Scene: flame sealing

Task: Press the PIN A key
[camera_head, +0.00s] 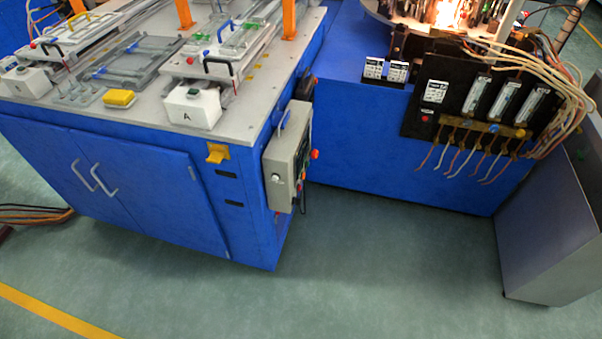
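A white box marked "A" (192,108) sits at the front right of the blue workbench's grey top. A small green-topped button (194,91) and a red spot show on the box's upper face. No label reading "PIN A" is legible, so I cannot tell whether this button is that key. A second white box (26,83) with a small button stands at the left of the same bench top. Neither of my grippers shows in the head view.
A grey control box (287,158) with knobs hangs on the bench's right side. A yellow block (119,98) lies on the bench top. A blue machine with a lit flame (447,14) and hanging hoses stands at the right. The green floor (370,275) in front is clear.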

